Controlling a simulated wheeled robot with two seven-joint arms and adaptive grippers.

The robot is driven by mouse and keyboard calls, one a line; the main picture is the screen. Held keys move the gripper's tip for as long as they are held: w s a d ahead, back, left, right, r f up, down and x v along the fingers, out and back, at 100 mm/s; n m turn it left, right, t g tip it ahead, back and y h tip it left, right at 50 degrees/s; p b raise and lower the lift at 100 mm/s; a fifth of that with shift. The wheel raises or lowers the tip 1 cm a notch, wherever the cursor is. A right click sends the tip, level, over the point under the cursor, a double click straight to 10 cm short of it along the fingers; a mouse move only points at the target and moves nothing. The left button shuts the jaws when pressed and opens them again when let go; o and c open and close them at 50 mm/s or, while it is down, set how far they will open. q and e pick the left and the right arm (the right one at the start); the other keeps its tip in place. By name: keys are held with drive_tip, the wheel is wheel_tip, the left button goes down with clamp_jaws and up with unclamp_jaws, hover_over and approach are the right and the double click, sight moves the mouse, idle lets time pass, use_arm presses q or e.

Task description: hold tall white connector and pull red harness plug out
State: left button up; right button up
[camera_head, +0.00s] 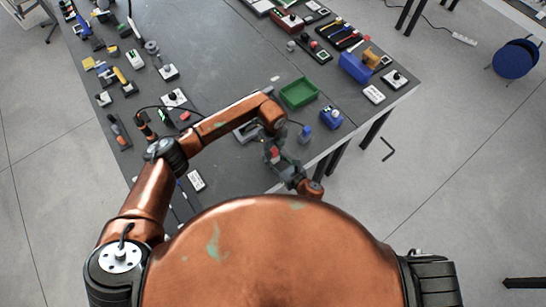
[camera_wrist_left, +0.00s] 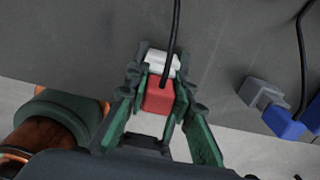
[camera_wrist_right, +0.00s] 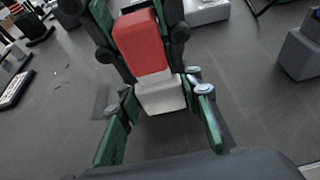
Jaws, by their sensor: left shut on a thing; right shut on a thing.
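The red harness plug (camera_wrist_left: 159,95) sits between the fingers of my left gripper (camera_wrist_left: 158,84), which is shut on it. A black cable runs up from the plug. The tall white connector (camera_wrist_right: 161,96) is between the fingertips of my right gripper (camera_wrist_right: 161,88), which is shut on it. In the right wrist view the red plug (camera_wrist_right: 140,42) meets the white connector end to end; how deep it is seated cannot be told. In the head view my left gripper (camera_head: 274,150) and right gripper (camera_head: 290,171) meet near the table's front edge, showing a little red between them.
The grey table (camera_head: 215,60) carries many parts. A green tray (camera_head: 299,93) lies just beyond the grippers, with a blue connector (camera_head: 305,133) and a blue-and-green part (camera_head: 331,117) to their right. A blue bin (camera_head: 355,67) stands further right.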

sight(273, 149)
use_arm(q)
clamp_jaws()
drive_tip(key=o, duration=1.5)
unclamp_jaws()
drive_tip(key=shift+o, duration=0.2)
wheel_tip(273, 149, up, 12)
drive_tip(key=shift+c, duration=0.4)
